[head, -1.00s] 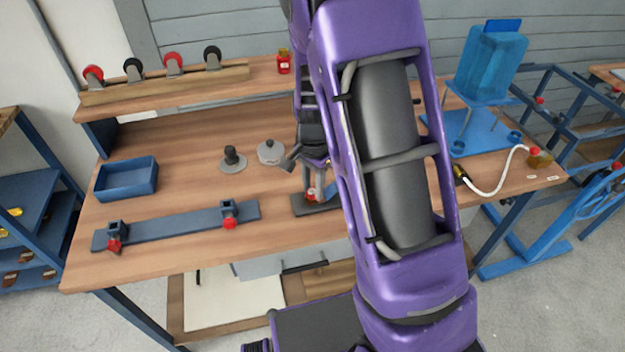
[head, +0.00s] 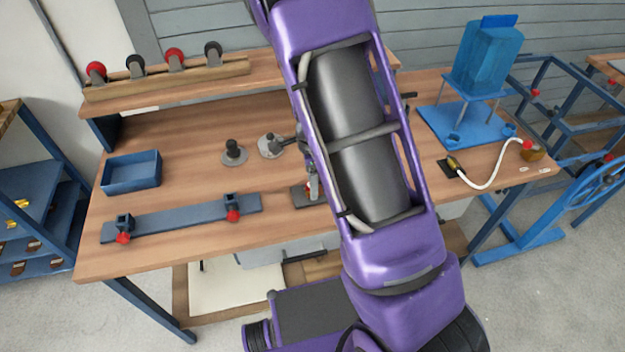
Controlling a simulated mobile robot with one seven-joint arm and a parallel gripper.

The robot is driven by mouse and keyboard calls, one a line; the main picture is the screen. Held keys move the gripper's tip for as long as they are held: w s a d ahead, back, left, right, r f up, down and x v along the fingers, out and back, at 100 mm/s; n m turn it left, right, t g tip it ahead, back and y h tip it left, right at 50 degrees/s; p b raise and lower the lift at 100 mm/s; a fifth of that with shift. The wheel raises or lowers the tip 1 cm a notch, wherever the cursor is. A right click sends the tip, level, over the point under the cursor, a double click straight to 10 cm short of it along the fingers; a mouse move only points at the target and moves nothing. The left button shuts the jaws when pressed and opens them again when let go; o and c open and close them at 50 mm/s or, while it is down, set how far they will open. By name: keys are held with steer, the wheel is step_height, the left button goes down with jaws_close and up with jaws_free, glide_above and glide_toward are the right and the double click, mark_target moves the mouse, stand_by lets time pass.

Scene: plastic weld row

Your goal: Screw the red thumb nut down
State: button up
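A small red part, probably the red thumb nut (head: 308,188), shows in the head view on a dark plate (head: 302,198) near the front middle of the bench. My purple arm covers the right side of that plate. My gripper (head: 313,184) is mostly hidden behind the arm. One grey finger shows, pointing down right at the red part. I cannot tell whether it touches or grips it.
A blue bar (head: 180,219) with two red-knobbed clamps lies left of the plate. A blue tray (head: 131,172), a black-knobbed disc (head: 234,153) and a grey disc (head: 270,146) stand behind. A blue tank (head: 489,62) and white hose (head: 487,184) are on the right.

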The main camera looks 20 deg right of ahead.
steer(key=n+b, duration=0.2)
steer(key=n, duration=0.2)
steer(key=shift+f, duration=0.15)
steer(key=n+b, duration=0.2)
steer(key=n, duration=0.5)
steer(key=shift+w, duration=0.15)
steer(key=n+b, duration=0.1)
steer(key=n, duration=0.5)
steer(key=shift+a+n, duration=0.1)
steer(key=shift+n, duration=0.2)
steer(key=n, duration=0.5)
steer(key=shift+a, duration=0.1)
